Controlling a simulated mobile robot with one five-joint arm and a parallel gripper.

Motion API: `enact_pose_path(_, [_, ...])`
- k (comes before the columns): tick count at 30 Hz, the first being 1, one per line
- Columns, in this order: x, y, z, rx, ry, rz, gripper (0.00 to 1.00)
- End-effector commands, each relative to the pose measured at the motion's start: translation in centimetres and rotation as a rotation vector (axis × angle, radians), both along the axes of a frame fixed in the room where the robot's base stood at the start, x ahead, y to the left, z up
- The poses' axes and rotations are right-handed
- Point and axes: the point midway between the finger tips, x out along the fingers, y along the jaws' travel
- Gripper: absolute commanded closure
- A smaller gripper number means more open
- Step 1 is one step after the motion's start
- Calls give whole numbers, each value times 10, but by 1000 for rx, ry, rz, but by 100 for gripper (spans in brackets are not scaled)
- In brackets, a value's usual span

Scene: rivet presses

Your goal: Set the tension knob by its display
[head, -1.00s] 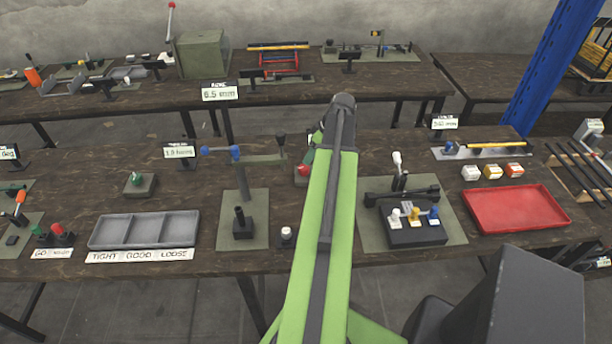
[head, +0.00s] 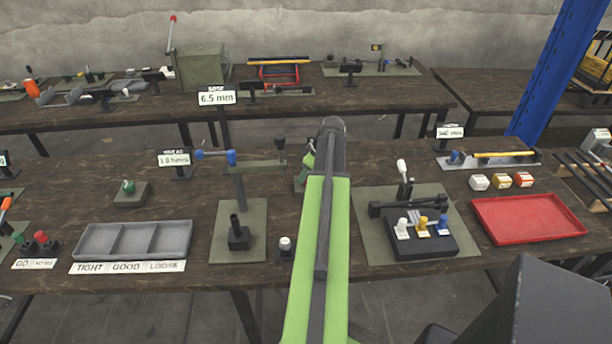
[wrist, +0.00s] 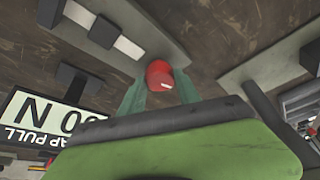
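A red round knob (wrist: 159,74) shows in the wrist view, on a grey strip-shaped fixture. My gripper (wrist: 159,92) has its two green fingers apart, one on each side of the knob. I cannot tell whether they touch it. Beside it, an upside-down display (wrist: 45,122) reads "00 N" and "AP PULL"; its leading part is hidden behind my gripper. In the head view my green arm covers most of this spot, and I cannot make out the knob or that display there.
A display reading about "1.8 turns" (head: 174,158) stands by a blue-knobbed press (head: 240,190). A grey three-part tray (head: 180,256) lies left, a red tray (head: 528,235) right. A base with white, yellow and blue knobs (head: 420,243) stands right of my arm.

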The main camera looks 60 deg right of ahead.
Motion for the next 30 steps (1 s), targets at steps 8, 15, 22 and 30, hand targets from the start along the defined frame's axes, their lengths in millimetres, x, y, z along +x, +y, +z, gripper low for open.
enact_pose_path(8, [0, 0, 0, 0, 0, -1, 100])
enact_pose_path(15, [-1, 1, 0, -1, 0, -46, 100])
enact_pose_path(22, [-1, 3, 0, 0, 1, -183, 100])
enact_pose_path(30, [-1, 4, 0, -1, 0, -432, 100])
